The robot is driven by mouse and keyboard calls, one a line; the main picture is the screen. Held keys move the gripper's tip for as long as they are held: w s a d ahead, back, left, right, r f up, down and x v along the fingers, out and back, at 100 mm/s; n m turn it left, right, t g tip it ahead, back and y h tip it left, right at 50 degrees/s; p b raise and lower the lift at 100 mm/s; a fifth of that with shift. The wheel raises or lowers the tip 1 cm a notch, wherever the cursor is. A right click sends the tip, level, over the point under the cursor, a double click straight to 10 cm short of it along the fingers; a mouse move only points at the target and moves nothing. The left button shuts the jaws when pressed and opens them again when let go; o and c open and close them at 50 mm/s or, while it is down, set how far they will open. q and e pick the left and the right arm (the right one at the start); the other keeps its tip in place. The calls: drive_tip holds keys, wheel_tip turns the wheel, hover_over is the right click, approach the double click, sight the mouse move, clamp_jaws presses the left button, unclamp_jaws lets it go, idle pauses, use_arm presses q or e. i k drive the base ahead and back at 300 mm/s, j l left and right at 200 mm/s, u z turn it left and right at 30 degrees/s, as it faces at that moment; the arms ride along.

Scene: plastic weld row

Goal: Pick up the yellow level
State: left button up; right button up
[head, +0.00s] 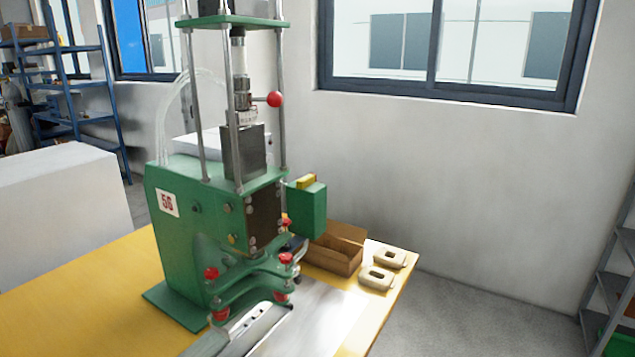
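A small yellow bar (307,181) lies on top of the green box (306,208) on the right side of the green machine. It is the only small yellow object I make out, and it looks like the yellow level, but it is too small to see any vials or markings. Its top and near side show, and nothing covers it. Neither of my grippers is in view.
The green welding machine (180,215) with red knobs stands on a yellow table (80,290). An open cardboard box (333,258) and two beige pieces (377,278) lie right of it. Grey metal profiles (245,330) lie in front. The table's left part is clear.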

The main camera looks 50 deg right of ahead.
sight(302, 184)
drive_tip(key=z, duration=1.55)
drive_tip(key=u, duration=0.4)
drive_tip(key=i+l+u, duration=0.15)
drive_tip(key=l+u, duration=0.25)
drive_tip(key=l, duration=0.2)
drive_tip(key=l+u, duration=0.4)
drive_tip(key=l, duration=0.2)
drive_tip(key=i, duration=0.05)
